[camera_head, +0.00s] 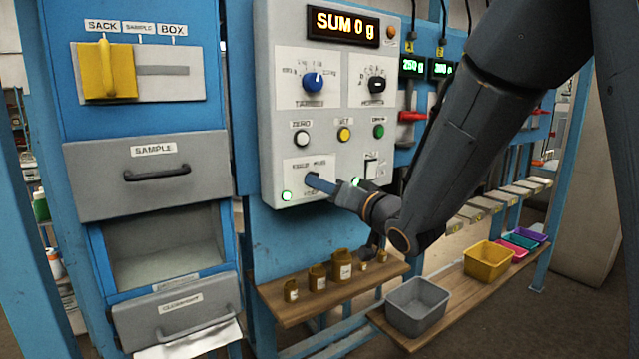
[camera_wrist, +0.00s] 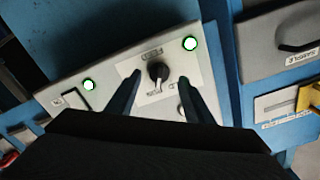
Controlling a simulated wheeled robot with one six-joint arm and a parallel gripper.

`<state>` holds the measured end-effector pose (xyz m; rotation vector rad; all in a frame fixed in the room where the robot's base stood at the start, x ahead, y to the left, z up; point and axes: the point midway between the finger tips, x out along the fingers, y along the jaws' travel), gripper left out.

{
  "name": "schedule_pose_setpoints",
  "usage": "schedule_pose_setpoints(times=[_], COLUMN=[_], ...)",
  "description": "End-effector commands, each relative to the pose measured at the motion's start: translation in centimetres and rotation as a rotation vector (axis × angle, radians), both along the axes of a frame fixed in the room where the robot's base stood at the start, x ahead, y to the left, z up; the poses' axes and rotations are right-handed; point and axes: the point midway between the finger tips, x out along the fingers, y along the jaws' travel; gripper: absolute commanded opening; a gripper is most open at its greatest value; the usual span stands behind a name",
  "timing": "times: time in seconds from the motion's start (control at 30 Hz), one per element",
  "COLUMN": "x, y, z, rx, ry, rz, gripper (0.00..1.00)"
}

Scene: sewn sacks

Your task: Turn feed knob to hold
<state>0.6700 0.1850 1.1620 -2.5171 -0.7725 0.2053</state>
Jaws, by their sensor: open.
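A black knob (camera_wrist: 158,71) with a white pointer line sits on a pale label plate (camera_wrist: 192,68) in the wrist view. Small text is printed around it, too blurred to read. My gripper (camera_wrist: 160,78) is open, with one dark finger on either side of the knob; I cannot tell whether either finger touches it. In the head view my gripper (camera_head: 320,184) is at the lower part of the grey control panel (camera_head: 268,110) and hides the knob there.
Two lit green lamps (camera_head: 287,196) flank the plate. Above are a blue knob (camera_head: 313,82), a black knob (camera_head: 377,85) and round buttons. The display (camera_head: 343,25) reads "SUM 0 g". A shelf with brown jars (camera_head: 317,277) and a grey bin (camera_head: 417,306) stand below.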

Motion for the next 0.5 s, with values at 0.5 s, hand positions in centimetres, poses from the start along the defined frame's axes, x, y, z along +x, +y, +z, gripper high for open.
schedule_pose_setpoints(times=[0.5], x=[2.5], y=[1.7], z=[-0.1], rx=[-0.001], ry=[0.002], rz=[-0.001], gripper=[0.47])
